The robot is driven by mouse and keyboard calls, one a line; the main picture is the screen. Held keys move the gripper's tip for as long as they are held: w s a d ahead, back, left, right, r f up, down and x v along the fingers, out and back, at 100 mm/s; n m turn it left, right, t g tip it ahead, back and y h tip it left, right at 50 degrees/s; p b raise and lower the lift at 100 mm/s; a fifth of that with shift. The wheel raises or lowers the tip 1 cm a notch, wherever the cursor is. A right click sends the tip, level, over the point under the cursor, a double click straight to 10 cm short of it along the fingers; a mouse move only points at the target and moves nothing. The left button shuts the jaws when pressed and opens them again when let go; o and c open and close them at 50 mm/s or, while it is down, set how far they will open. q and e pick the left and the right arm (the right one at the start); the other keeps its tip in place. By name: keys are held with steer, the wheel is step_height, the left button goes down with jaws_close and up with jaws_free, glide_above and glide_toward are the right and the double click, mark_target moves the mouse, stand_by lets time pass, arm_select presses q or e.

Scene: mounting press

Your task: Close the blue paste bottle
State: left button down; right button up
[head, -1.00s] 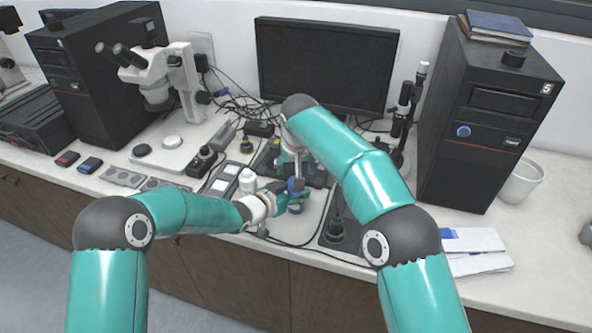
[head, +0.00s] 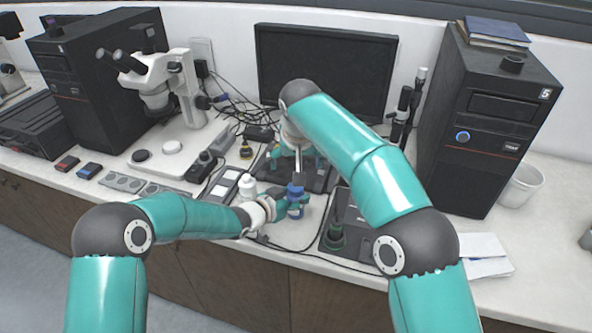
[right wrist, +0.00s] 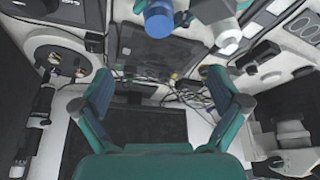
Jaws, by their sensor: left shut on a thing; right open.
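The blue paste bottle (head: 295,211) stands upright near the front of the bench, with a dark blue cap (head: 297,189) at its top. In the right wrist view the blue cap (right wrist: 159,24) shows at the top edge, apart from my right fingers. Whether it is fully tightened cannot be told. My left gripper (head: 286,206) is shut on the bottle from its left side and partly hides it.
A microscope (head: 170,80) stands at the left.

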steer(key=v, duration=0.6)
steer(key=shift+r, duration=0.25)
steer(key=shift+s, duration=0.1)
arm_select(q)
steer(key=shift+c, duration=2.1)
jaws_free()
steer(key=v, duration=1.2)
steer(key=shift+f, duration=0.15)
